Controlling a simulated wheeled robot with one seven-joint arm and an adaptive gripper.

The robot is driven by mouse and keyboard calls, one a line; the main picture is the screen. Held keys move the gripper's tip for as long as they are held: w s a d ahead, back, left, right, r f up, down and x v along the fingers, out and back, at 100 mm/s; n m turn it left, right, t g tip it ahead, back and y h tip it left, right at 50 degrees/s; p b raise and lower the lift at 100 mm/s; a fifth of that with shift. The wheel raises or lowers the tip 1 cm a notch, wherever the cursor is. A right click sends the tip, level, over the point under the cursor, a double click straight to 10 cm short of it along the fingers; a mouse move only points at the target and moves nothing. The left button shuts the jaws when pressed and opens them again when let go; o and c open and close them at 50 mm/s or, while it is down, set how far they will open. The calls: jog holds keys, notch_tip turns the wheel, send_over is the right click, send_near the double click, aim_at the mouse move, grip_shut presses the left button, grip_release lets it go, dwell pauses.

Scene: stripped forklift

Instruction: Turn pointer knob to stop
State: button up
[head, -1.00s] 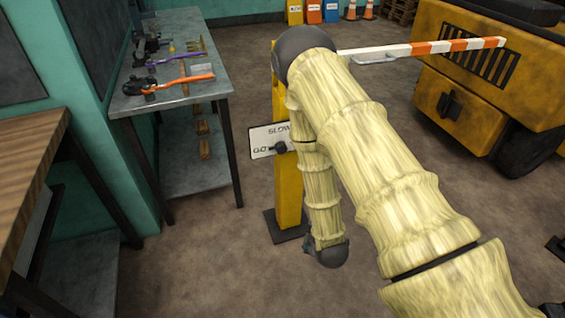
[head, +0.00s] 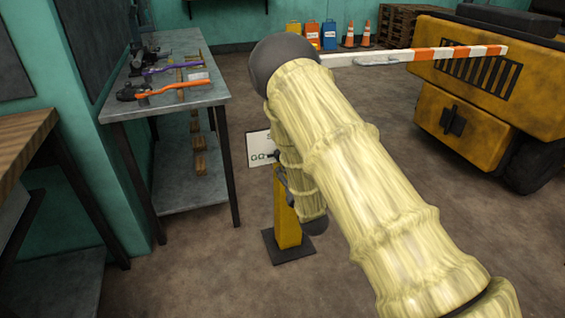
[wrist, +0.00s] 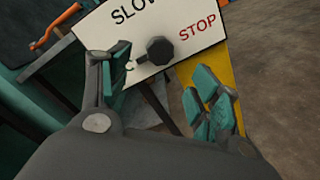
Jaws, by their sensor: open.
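The pointer knob (wrist: 160,50) is dark and faceted, on a white sign plate (wrist: 112,45). The plate reads SLOW at the top, STOP at the right, and a partly hidden word at the lower left. A short stub on the knob's left seems to point at that lower-left word. In the head view the plate (head: 258,140) stands on a yellow post (head: 286,215), with GO readable beside the knob. My gripper (wrist: 166,88) is open in the wrist view, its teal-padded fingers apart, below the knob and not around it. My arm hides most of it in the head view.
A grey bench (head: 165,103) with orange- and purple-handled tools stands at the left, and a wooden-topped table (head: 25,135) is nearer. A striped barrier arm (head: 430,53) extends right from behind my arm towards a yellow forklift (head: 465,110). Floor around the post is open.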

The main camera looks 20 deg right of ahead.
jog(key=w, duration=0.9)
jog(key=shift+w+b, duration=0.25)
jog(key=shift+b, duration=0.1)
jog(key=shift+d, duration=0.1)
jog(key=c, duration=1)
